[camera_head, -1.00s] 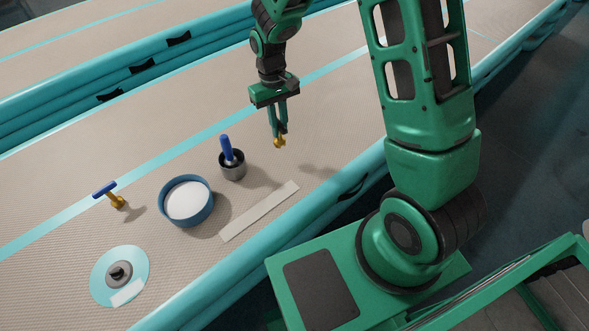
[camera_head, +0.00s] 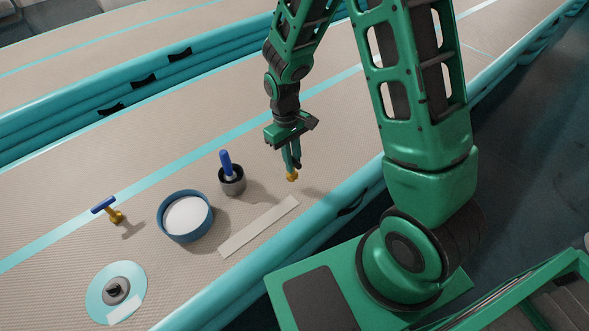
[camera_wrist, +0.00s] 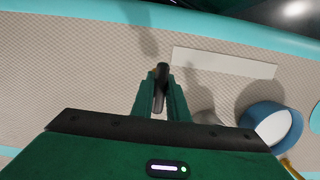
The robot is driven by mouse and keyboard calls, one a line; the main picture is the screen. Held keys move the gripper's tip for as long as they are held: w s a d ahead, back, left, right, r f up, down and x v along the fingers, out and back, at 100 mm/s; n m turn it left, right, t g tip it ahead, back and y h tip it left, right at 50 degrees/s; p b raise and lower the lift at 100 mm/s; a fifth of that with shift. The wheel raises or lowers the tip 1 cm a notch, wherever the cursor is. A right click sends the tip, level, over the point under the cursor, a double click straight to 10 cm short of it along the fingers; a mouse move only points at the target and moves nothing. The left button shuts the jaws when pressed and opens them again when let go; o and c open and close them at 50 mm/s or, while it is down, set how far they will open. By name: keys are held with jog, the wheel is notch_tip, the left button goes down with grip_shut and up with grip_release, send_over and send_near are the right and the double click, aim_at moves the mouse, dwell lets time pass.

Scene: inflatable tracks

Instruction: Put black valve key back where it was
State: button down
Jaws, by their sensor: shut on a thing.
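My gripper (camera_head: 290,163) is shut on the black valve key, above the mat to the right of the dark cup. In the wrist view the key's dark handle (camera_wrist: 161,86) sits between the two fingers. In the head view only its brass-coloured end (camera_head: 292,177) shows clearly below the fingertips; the fingers hide most of the rest. A similar key with a blue handle (camera_head: 104,206) and brass foot stands on the mat at the left. A pale strip (camera_head: 258,228) lies on the mat, below and left of my gripper in the head view.
A dark cup (camera_head: 232,185) holds a blue-handled tool (camera_head: 226,164). A blue round dish (camera_head: 185,237) with a white inside stands beside it. A teal patch (camera_head: 98,293) with a valve (camera_head: 116,289) lies at lower left. A teal inflated tube (camera_head: 300,240) borders the mat.

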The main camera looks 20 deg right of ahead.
aim_at(297, 172)
jog(key=shift+w+d+f, duration=0.15)
jog(key=shift+d+f, duration=0.25)
jog(key=shift+d, duration=0.25)
jog(key=shift+f, duration=2)
jog(key=shift+f, duration=0.1)
jog(key=c, duration=1.7)
grip_release()
jog(key=r, duration=0.4)
jog(key=w+r, duration=0.1)
jog(key=r, duration=0.7)
jog(key=shift+w+a+r, duration=0.1)
jog(key=shift+w+a, duration=0.2)
jog(key=shift+w, duration=0.1)
